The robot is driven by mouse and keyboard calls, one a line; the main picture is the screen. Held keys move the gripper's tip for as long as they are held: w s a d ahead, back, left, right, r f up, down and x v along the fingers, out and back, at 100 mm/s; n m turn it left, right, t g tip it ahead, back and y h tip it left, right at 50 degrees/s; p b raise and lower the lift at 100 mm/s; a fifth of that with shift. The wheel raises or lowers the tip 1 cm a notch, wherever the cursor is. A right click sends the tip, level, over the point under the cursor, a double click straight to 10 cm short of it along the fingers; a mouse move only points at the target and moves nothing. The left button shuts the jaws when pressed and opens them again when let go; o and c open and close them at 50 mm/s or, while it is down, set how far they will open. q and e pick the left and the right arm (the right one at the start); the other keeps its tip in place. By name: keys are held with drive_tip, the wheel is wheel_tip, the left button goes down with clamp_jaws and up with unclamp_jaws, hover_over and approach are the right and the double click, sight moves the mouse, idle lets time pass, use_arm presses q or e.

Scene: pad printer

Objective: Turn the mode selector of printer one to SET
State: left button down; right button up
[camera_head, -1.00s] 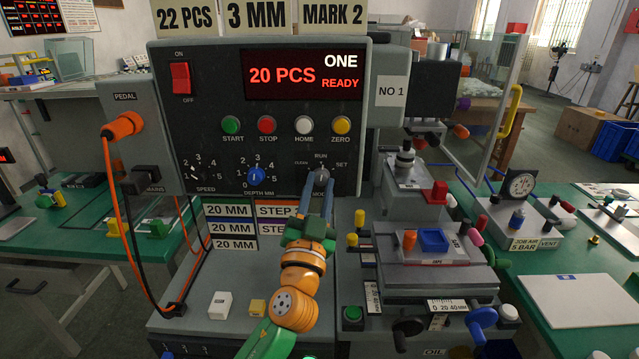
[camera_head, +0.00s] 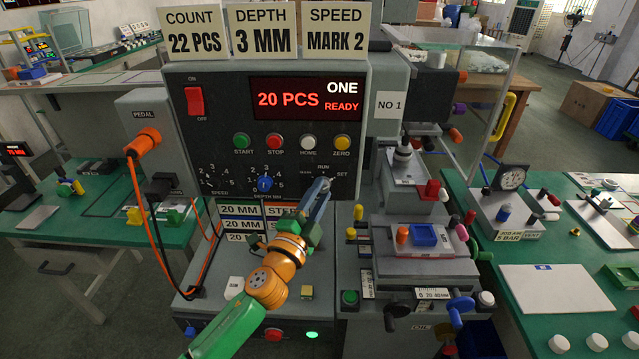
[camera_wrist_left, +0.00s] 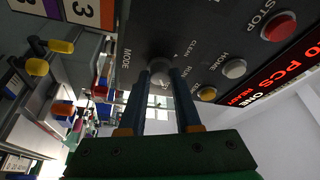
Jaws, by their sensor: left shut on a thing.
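Printer one's dark control panel (camera_head: 222,133) faces me, and its display reads ONE, 20 PCS, READY. The mode selector (camera_head: 331,184) is a small grey knob at the panel's lower right, with CLEAN, RUN and SET marked around it. My left gripper (camera_head: 321,185) is shut on this knob. In the left wrist view the knob (camera_wrist_left: 160,78) sits between the two blue fingers of the gripper (camera_wrist_left: 163,84). The fingers partly hide the knob, and I cannot tell which mark it points at. My right gripper is not in view.
The blue depth knob (camera_head: 265,184) is left of the fingers, below the START, STOP, HOME and ZERO buttons. An orange pedal plug (camera_head: 147,140) and cables hang at the left. A slide table with a blue tray (camera_head: 424,235) stands to the right.

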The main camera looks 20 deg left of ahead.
use_arm(q)
drive_tip(key=shift+m+p, duration=0.5)
drive_tip(key=shift+m, duration=0.1)
drive_tip(key=shift+g, duration=0.3)
drive_tip(key=c, duration=0.6)
unclamp_jaws()
drive_tip(key=s+b, duration=0.1)
drive_tip(key=s, duration=0.6)
drive_tip(key=shift+a+f, duration=0.35)
drive_tip(key=shift+f, duration=0.05)
